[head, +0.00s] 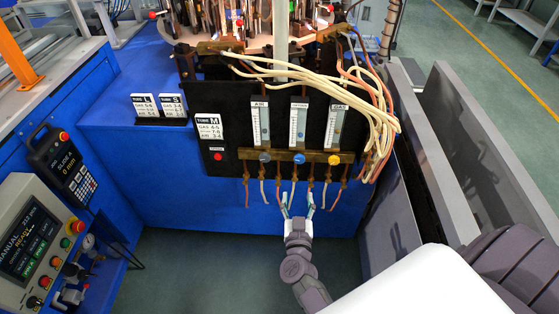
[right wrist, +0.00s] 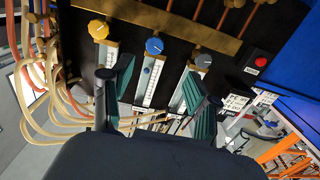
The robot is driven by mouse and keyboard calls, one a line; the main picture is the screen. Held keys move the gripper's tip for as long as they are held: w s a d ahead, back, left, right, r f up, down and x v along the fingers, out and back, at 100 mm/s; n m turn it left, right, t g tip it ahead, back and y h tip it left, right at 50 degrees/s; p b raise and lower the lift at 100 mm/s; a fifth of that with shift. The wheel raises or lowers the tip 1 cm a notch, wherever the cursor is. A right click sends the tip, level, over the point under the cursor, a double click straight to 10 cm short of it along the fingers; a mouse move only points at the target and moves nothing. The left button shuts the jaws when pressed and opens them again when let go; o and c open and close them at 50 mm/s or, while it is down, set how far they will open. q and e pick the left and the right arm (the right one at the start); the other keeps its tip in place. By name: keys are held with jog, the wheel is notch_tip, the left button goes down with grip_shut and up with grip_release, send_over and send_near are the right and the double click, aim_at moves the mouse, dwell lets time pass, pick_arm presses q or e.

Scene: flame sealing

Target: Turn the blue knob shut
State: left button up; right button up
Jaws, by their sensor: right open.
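The blue knob (head: 299,158) is the middle one of three knobs on a brass bar across the black panel. It also shows in the right wrist view (right wrist: 154,46), with a light mark on its face. My right gripper (head: 298,199) is open and empty, below the blue knob in the head view and apart from it. In the right wrist view, my right gripper's fingers (right wrist: 158,75) stand spread, with the blue knob beyond them and roughly between them. My left gripper is not in view.
A yellow knob (head: 334,159) and a grey knob (head: 264,156) flank the blue one. Flow tubes (head: 299,122) rise above the knobs, and thin pipes hang below. Cream hoses (head: 377,110) loop at the right. A red button (head: 217,156) sits at the panel's left.

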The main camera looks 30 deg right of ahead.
aim_at(299, 160)
jog(key=x, duration=0.4)
jog(key=r+x, duration=0.1)
jog(key=x, duration=0.4)
jog(key=b+x, duration=0.1)
jog(key=x, duration=0.4)
jog(key=shift+s+d+r, duration=0.15)
jog(key=shift+d, duration=0.25)
jog(key=c, duration=1.1)
jog(key=shift+m, duration=0.3)
